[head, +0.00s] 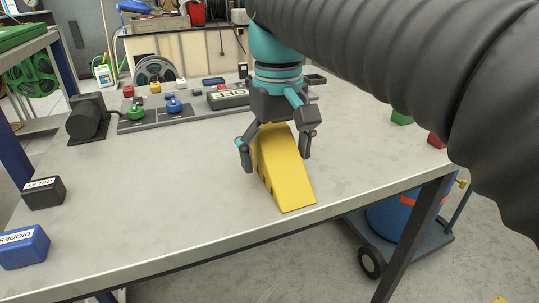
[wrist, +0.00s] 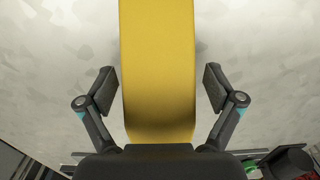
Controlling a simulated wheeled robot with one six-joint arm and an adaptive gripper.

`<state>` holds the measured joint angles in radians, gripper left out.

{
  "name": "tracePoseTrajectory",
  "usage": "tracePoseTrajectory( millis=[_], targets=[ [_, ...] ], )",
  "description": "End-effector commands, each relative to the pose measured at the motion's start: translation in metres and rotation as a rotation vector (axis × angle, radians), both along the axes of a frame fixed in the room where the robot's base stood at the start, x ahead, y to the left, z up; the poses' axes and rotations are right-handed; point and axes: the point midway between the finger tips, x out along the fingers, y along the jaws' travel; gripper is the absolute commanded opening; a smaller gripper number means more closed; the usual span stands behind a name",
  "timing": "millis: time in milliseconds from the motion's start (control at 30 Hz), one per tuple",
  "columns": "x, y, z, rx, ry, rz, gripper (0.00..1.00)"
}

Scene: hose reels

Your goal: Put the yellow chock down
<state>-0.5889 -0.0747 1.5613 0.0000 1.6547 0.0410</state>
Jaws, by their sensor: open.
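The yellow chock (head: 283,172) is a wedge resting on the grey table top (head: 150,195), near its front edge. Its thin end points toward the front edge and its tall end is under my gripper (head: 275,150). My gripper is open, with one finger on each side of the chock. In the wrist view the chock (wrist: 158,70) runs down the middle, and a gap shows between it and each finger of my gripper (wrist: 160,90). The top of the tall end is partly hidden by the gripper.
A black RELAY box (head: 43,192) and a blue DIODES box (head: 24,246) sit at the table's left. A black motor-like block (head: 88,117) and a board with green and blue knobs (head: 155,115) stand behind. Green (head: 401,118) and red (head: 437,140) blocks lie at right. The table's left middle is clear.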

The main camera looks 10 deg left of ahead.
Motion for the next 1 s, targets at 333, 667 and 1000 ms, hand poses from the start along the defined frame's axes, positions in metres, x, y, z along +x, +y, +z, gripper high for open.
tracePoseTrajectory(
  millis=[333,667,1000],
  targets=[
    [-0.0002,0.0002,-0.0053,0.0,0.0,0.001,0.84],
    [-0.0005,0.0006,-0.005,0.001,0.001,0.002,0.02],
    [0.0,0.001,0.0039,0.001,0.0,0.002,0.0]
  ],
)
